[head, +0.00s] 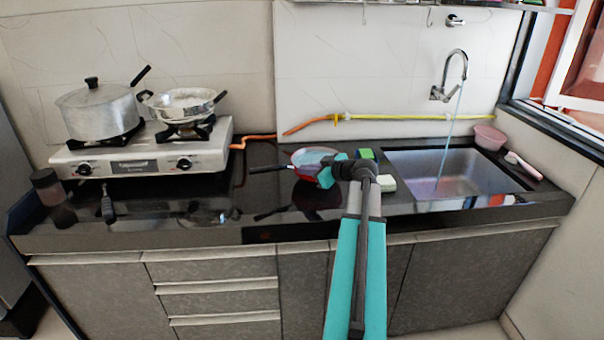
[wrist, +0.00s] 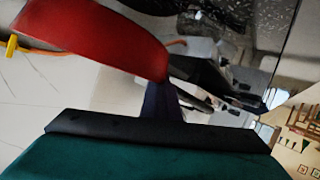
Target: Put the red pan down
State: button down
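The red pan (head: 300,157) is in the middle of the head view, with a pale bluish inside and a dark handle pointing left. It appears to hang a little above the black counter, with its reflection below it. My gripper (head: 331,170) is at the pan's right side and appears shut on its wall; the fingertips are partly hidden. In the wrist view the pan's red side (wrist: 95,30) is close to the camera, at upper left, above my teal and black gripper part.
A stove (head: 140,160) with a lidded pot (head: 98,112) and a metal pan (head: 180,104) stands further left. Sponges (head: 386,183) lie right of my gripper, beside the sink (head: 460,172) with running water.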

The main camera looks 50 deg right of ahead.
jog(key=shift+w+d+f, duration=0.1)
jog(key=shift+w+d, duration=0.2)
jog(key=shift+w, duration=0.3)
jog(key=shift+w+d, duration=0.3)
jog(key=shift+w, duration=0.35)
jog(key=shift+w+d+f, duration=0.1)
jog(key=shift+w+d, duration=0.2)
jog(key=shift+w, duration=0.3)
jog(key=shift+f+p, duration=0.5)
jog(key=shift+f, duration=1.2)
jog(key=shift+f, duration=0.15)
jog(key=c, duration=2)
grip_release()
jog(key=shift+s, duration=0.15)
jog(key=b+v, duration=0.1)
jog(key=v, duration=1.1)
